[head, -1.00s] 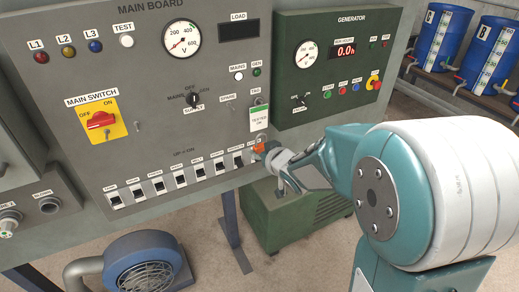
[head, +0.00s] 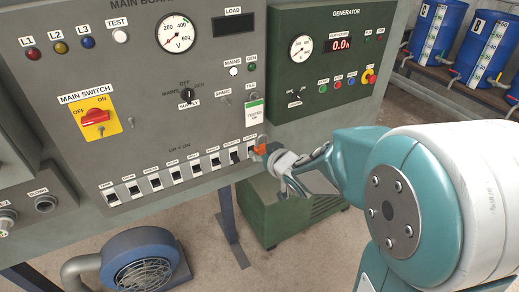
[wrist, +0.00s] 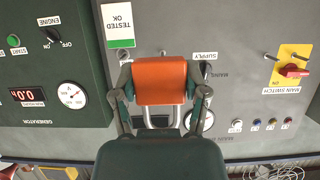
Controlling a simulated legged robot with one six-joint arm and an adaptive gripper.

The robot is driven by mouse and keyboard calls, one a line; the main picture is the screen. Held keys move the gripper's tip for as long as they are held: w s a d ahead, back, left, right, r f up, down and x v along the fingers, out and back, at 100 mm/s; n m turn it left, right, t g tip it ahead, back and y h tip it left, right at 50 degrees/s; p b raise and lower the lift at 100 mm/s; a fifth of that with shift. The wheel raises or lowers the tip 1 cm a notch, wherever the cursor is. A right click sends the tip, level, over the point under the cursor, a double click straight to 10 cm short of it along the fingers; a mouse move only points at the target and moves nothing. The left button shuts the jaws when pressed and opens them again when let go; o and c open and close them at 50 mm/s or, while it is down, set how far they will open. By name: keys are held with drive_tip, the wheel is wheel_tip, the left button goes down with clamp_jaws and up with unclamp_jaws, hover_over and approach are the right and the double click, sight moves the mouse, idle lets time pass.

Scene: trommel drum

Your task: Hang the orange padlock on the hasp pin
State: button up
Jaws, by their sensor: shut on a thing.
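The orange padlock (wrist: 160,78) is between the two fingers of my gripper (wrist: 160,92) in the wrist view, with its pale shackle (wrist: 162,114) showing. In the head view the padlock (head: 260,149) is a small orange patch at the tip of my gripper (head: 265,151), in front of the lower right of the grey board. A small pin (head: 132,121) stands out beside the main switch (head: 95,117); another (head: 227,101) is by the SPARE label. I cannot tell which is the hasp pin. The shackle appears clear of both.
A white and green tag (head: 254,113) hangs above the padlock. A row of small switches (head: 173,174) runs along the board's lower edge. The green generator panel (head: 330,60) is on the right. A blower (head: 142,262) stands on the floor below.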

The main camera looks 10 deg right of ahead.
drive_tip(key=shift+s+d, duration=0.2)
drive_tip(key=shift+s, duration=0.5)
drive_tip(key=shift+s+d, duration=0.2)
drive_tip(key=shift+s, duration=0.5)
drive_tip(key=shift+s+d, duration=0.2)
drive_tip(key=shift+s, duration=0.5)
